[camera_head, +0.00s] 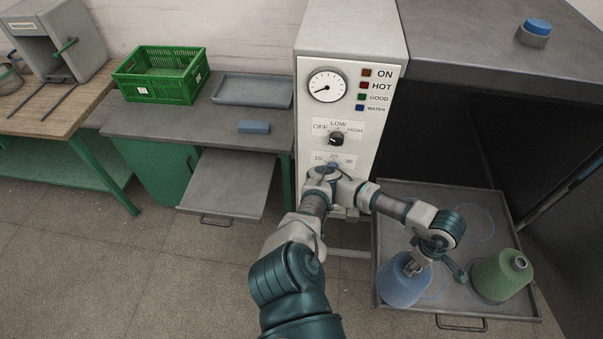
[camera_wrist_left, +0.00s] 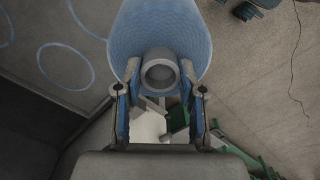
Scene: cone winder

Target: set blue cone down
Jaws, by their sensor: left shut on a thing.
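The blue cone (camera_head: 402,285) is at the front left of the pulled-out grey tray (camera_head: 395,205), its narrow end up. My left gripper (camera_head: 416,263) is shut on the cone's pale tube end. In the left wrist view the cone (camera_wrist_left: 160,30) spreads away above the fingers, and the left gripper (camera_wrist_left: 160,95) has one finger on each side of the tube. The cone's base is partly hidden, and I cannot tell whether it touches the tray. A green cone (camera_head: 502,275) stands on the tray to its right. My right gripper is not in view.
Blue circles (camera_head: 475,223) mark the tray; the back circle is empty. The machine panel (camera_head: 350,110) with dial and knobs rises behind my arm. A green crate (camera_head: 160,75), a shallow grey tray (camera_head: 252,90) and a blue block (camera_head: 254,127) are on the left bench.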

